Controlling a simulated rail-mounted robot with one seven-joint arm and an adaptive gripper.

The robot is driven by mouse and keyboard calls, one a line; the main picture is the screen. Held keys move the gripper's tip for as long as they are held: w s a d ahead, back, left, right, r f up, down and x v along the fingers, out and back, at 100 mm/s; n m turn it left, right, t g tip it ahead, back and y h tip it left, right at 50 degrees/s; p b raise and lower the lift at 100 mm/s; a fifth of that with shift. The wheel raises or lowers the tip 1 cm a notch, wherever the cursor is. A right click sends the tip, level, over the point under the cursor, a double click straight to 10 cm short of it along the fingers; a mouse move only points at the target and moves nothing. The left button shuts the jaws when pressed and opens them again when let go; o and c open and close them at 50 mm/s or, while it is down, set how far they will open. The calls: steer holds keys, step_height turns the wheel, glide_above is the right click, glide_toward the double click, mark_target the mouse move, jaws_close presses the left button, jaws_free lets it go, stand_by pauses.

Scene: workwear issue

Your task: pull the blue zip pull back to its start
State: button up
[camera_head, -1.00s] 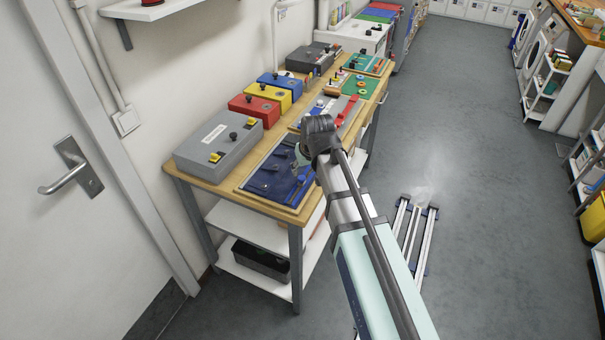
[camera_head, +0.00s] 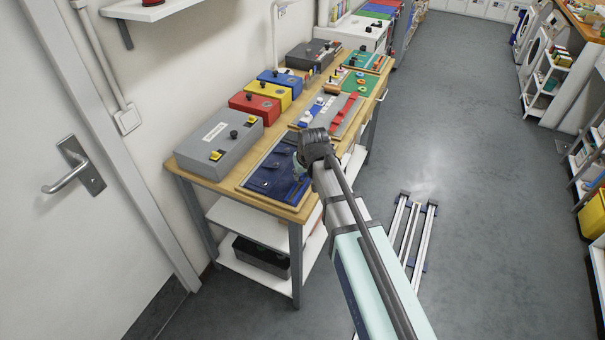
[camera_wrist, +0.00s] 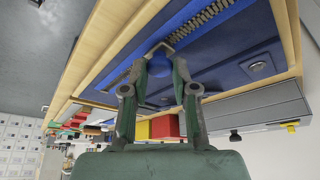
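A dark blue fabric zip board (camera_head: 268,171) lies at the near end of the wooden workbench (camera_head: 238,195). In the wrist view the board (camera_wrist: 245,62) has a row of zip teeth (camera_wrist: 215,22) running up to the right. The round blue zip pull (camera_wrist: 165,68) is at a dark slider on the zip. The two fingers of my gripper (camera_wrist: 160,74) stand on either side of the pull, close to it. Whether they press on it I cannot tell. In the head view the pull and the fingertips are hidden behind my wrist.
A grey box with knobs (camera_head: 219,145) stands beside the board towards the wall. Red (camera_head: 255,107), yellow and blue boxes follow along the bench. A grey panel with a red strip (camera_head: 345,115) lies beyond the board.

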mark_target(291, 194)
jaws_close()
steer(key=s+a, duration=0.1)
steer(key=s, duration=0.3)
steer(key=s+a+b, duration=0.1)
steer(key=s, duration=0.1)
steer(key=shift+s+a, duration=0.35)
steer(key=o, duration=0.9)
jaws_free()
steer(key=shift+r, duration=0.1)
steer(key=shift+s+r, duration=0.1)
steer(key=shift+r, duration=0.2)
steer(key=v, duration=1.1)
steer(key=shift+r, duration=0.1)
